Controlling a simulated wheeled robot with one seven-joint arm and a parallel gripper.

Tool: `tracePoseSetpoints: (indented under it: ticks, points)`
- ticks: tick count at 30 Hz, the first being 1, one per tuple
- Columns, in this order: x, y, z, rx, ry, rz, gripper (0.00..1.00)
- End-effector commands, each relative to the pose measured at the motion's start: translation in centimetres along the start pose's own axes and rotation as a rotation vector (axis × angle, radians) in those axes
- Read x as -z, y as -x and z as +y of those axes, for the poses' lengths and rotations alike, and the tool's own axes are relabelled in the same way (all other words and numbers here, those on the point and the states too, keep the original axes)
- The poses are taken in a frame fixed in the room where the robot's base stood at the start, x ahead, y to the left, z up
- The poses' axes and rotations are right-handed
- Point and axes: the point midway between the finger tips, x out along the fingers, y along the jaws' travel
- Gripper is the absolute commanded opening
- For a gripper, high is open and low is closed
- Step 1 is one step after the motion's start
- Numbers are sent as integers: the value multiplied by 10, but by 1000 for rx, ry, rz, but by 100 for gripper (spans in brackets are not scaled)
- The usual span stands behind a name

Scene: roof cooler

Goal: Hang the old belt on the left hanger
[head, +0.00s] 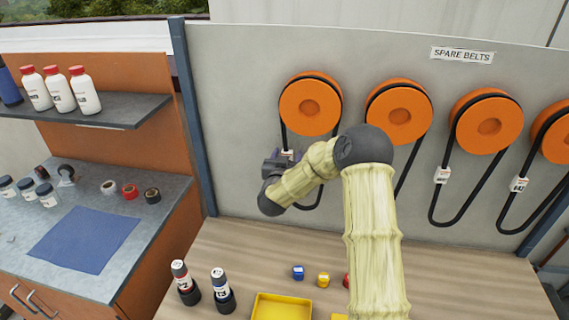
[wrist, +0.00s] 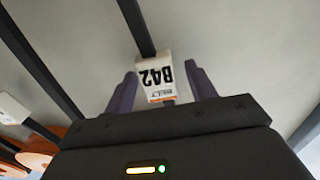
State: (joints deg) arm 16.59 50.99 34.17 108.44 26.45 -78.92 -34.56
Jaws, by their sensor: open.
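A black belt (head: 283,132) hangs over the leftmost orange hanger (head: 310,104) on the grey wall panel. Its lower loop shows below my arm. A white tag reading B42 (wrist: 155,78) is on the belt strand (wrist: 137,27) and appears upside down in the wrist view. My gripper (head: 284,157) is at this belt's left strand, below the hanger. In the wrist view my gripper (wrist: 160,82) is open, with one finger on each side of the tag and visible gaps. My wrist and arm hide part of the belt's lower end.
Several more orange hangers (head: 399,111) with black belts stand to the right, under a SPARE BELTS sign (head: 462,55). Below is a wooden bench with a yellow tray (head: 282,307), small coloured blocks and two dark-based bottles. A shelf (head: 105,111) with bottles juts out at left.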

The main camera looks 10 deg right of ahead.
Motion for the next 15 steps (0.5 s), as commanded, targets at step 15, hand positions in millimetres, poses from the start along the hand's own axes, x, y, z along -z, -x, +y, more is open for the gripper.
tracePoseSetpoints:
  ticks: [15]
  points:
    - [-3, 75, -2, 5, 1, 3, 56]
